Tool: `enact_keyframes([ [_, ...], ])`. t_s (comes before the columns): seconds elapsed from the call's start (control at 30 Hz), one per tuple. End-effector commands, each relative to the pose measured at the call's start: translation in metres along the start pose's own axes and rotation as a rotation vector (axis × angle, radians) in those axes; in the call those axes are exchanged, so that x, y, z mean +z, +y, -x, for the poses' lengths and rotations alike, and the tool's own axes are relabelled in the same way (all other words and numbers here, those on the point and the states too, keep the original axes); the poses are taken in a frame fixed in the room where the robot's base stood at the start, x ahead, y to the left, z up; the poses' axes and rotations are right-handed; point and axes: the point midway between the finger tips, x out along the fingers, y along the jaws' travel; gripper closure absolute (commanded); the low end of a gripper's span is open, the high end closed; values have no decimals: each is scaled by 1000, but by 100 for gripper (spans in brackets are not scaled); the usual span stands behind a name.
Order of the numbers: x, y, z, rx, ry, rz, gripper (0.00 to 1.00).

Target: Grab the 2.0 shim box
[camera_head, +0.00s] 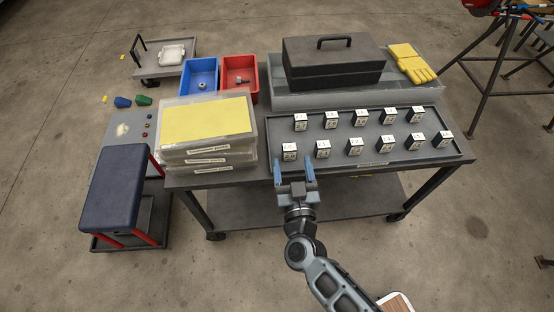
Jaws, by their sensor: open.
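Several small black boxes with white labels stand in two rows in a shallow grey tray (400,160) on the table. The printing is too small to read surely, so I cannot tell which is the 2.0 shim box. My gripper (292,162) is open and empty at the tray's front left edge. Its two blue fingers point at the front-row leftmost box (289,151), which shows between and just beyond the fingertips. I cannot tell whether they touch it. The neighbouring front-row box (322,149) stands just right of the right finger.
Stacked clear cases (207,127) stand left of my gripper. A blue bin (199,77) and a red bin (240,75) lie behind them.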

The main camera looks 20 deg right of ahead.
Motion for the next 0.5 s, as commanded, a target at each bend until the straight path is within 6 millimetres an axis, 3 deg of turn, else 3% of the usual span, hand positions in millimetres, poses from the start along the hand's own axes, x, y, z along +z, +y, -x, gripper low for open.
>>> enact_keyframes([
  [0.5, 7, 3, -52, 8, 1, 7, 30],
])
